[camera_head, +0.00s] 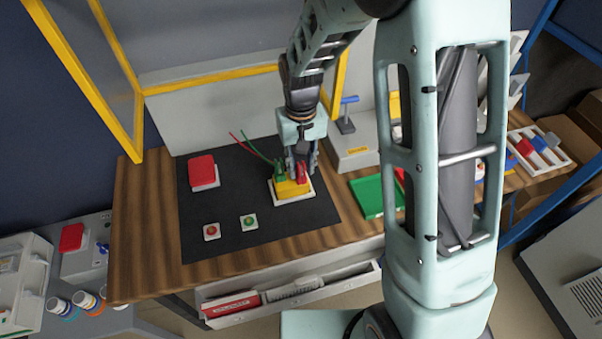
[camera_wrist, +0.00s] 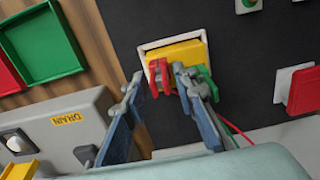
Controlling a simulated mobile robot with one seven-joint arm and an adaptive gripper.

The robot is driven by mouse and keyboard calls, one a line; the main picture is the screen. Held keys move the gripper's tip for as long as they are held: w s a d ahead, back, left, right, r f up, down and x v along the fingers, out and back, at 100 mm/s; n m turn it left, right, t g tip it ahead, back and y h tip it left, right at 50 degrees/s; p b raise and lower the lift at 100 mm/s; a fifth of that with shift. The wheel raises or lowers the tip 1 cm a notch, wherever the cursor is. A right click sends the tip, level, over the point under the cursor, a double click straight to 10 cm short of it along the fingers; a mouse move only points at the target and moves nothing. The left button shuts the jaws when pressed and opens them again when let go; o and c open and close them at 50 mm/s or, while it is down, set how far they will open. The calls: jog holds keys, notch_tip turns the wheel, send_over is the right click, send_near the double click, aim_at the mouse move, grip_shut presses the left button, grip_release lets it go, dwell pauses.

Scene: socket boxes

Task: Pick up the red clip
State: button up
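A yellow socket box (camera_head: 291,189) in a white frame sits on the black mat. It also shows in the wrist view (camera_wrist: 175,52). The red clip (camera_wrist: 159,77) stands at the box's edge, with a green clip (camera_wrist: 204,77) beside it. My gripper (camera_head: 302,163) points down over the box. In the wrist view its fingers are apart, one on each side of the red clip; contact is unclear. The right finger lies between the red and green clips. In the head view the gripper partly hides the red clip (camera_head: 303,174).
Red and green wires (camera_head: 250,145) run behind the box. A red-topped box (camera_head: 203,171) and two button plates (camera_head: 212,231) (camera_head: 249,222) lie on the mat (camera_head: 297,217). A green tray (camera_head: 368,197) and a grey DRAIN unit (camera_wrist: 62,128) stand to one side.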

aim_at(301, 163)
grip_shut()
jog(key=shift+r, duration=0.15)
jog(key=shift+r+p, duration=0.55)
jog(key=shift+r, duration=0.1)
notch_tip(301, 163, up, 2)
jog(key=shift+r+p, duration=0.1)
jog(key=shift+p, duration=0.65)
jog(key=s+d+r+p, duration=0.2)
jog(key=d+r, duration=0.2)
jog(key=d, duration=0.2)
jog(key=s+d+r+p, duration=0.2)
jog(key=d+r+p, duration=0.1)
jog(key=d+r, duration=0.2)
jog(key=shift+s+d+r+p, duration=0.15)
jog(key=shift+s+d+p, duration=0.2)
jog(key=shift+d, duration=0.75)
jog(key=shift+a, duration=0.1)
